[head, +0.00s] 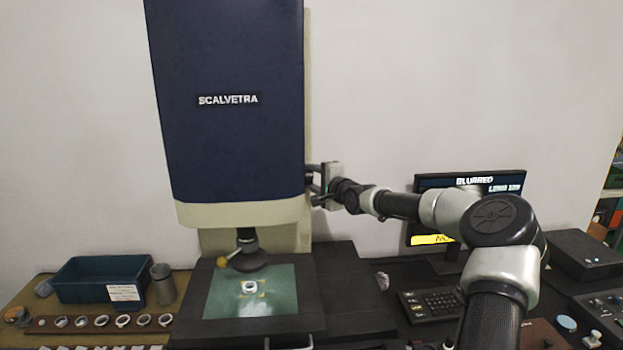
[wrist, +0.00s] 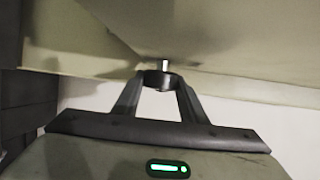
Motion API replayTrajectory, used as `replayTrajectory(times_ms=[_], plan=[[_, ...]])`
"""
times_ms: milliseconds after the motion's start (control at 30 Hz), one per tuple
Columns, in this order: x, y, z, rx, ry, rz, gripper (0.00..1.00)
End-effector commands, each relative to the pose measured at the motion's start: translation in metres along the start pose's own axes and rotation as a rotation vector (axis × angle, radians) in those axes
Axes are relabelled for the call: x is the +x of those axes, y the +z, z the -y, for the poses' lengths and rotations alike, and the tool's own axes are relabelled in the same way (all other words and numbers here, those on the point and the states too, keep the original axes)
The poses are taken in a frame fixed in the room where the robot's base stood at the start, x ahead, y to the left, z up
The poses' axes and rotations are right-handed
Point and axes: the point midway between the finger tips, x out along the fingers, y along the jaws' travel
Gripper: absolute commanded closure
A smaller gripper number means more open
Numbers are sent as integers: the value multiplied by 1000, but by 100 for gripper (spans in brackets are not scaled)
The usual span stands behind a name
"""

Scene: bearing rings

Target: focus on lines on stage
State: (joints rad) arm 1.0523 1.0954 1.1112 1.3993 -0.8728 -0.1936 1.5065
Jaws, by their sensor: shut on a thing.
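The stage (head: 222,297) of the Scalvetra measuring machine (head: 225,150) is a green lit plate under a dark lens (head: 249,256). A small pale ring (head: 249,286) lies on it, with yellow marks around it. My gripper (head: 313,185) is at the right side of the machine's blue and cream head. In the wrist view my gripper (wrist: 159,84) is shut on a dark round knob (wrist: 159,78) on a short metal shaft. The monitor (head: 470,180) reads "BLURRED", with smaller lens text beside it and a yellow bar below.
A blue bin (head: 78,281), a metal cylinder (head: 162,284) and a brown rack of several rings (head: 90,325) stand left of the stage. A keyboard (head: 432,304) and a control box (head: 605,310) lie on the right. My arm crosses in front of the monitor.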

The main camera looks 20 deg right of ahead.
Motion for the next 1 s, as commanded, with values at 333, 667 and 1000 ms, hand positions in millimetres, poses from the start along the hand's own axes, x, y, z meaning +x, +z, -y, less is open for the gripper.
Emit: replayTrajectory(times_ms=[333,667,1000], plan=[[1,-2,-11,-57,-143,-1,84],[2,-2,-15,-173,-420,-2,84],[2,1,-11,-297,-709,1,84]])
